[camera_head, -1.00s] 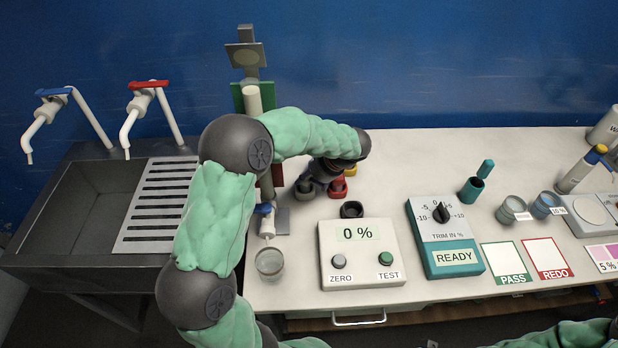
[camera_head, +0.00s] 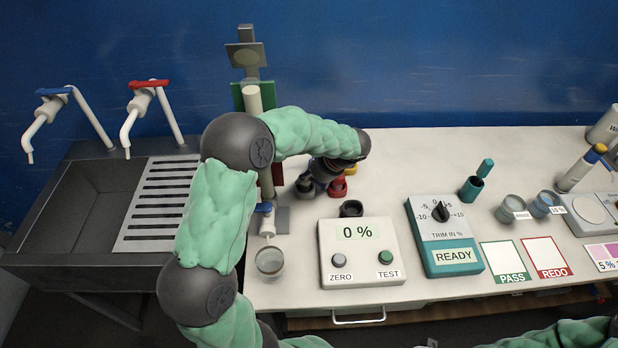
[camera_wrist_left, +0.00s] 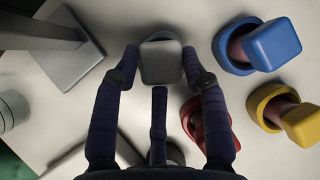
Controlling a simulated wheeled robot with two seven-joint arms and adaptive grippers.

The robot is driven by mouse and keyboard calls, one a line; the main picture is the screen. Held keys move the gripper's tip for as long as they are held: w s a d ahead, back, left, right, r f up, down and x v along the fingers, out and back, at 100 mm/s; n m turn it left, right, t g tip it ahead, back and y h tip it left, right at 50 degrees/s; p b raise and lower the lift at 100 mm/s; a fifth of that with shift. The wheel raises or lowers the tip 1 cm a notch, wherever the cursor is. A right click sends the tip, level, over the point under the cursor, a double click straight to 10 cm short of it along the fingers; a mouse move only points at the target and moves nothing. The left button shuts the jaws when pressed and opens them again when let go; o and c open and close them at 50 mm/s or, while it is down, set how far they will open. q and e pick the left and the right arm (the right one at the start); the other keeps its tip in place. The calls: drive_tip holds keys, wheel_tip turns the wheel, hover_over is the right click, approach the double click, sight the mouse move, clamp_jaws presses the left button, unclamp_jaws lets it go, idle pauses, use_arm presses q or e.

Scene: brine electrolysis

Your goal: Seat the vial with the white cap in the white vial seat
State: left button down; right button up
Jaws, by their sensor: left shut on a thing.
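The vial with the white cap (camera_wrist_left: 161,65) is between the fingertips of my left gripper (camera_wrist_left: 160,76) in the left wrist view; its cap looks grey in the shade. A pale ring, seemingly the white vial seat (camera_wrist_left: 161,36), shows just beyond the cap. How deep the vial sits is hidden by the cap. My right gripper is not in view.
In the left wrist view, a blue-capped vial (camera_wrist_left: 272,44) and a yellow-capped vial (camera_wrist_left: 303,122) stand in their seats to the right. A red seat (camera_wrist_left: 196,125) is close behind the right finger. A grey stand base (camera_wrist_left: 72,55) is at left.

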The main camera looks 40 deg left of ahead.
use_arm(q)
drive_tip(key=shift+c, duration=1.8)
unclamp_jaws()
drive_tip(key=v, duration=1.2)
